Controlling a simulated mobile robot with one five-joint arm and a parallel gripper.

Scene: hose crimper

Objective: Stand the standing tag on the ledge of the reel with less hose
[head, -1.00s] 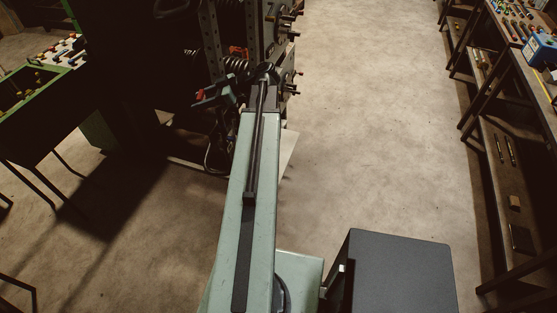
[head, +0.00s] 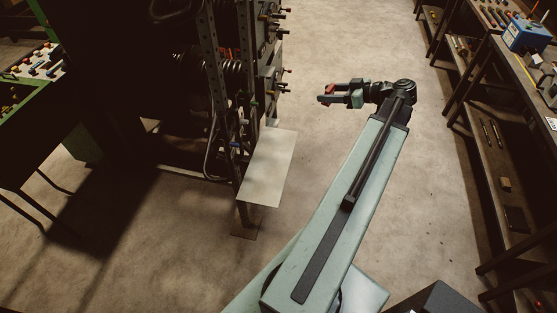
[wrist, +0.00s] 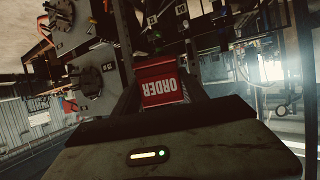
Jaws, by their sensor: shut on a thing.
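My gripper (head: 324,98) is shut on a red tag (head: 332,88), held out over open floor to the right of the dark rack. In the wrist view the tag (wrist: 161,88) sits between the fingers and shows the white word ORDER upside down. In the head view, dark coiled shapes (head: 193,66) show inside the rack; I cannot tell whether they are the hose reels or how much hose they hold. No reel ledge can be made out clearly.
The dark rack (head: 222,75) has knobs sticking out on its right. A pale flat plate (head: 268,170) juts from its lower front. Benches with a blue box (head: 525,33) line the right; a green-edged table (head: 25,88) stands left. The aisle floor is clear.

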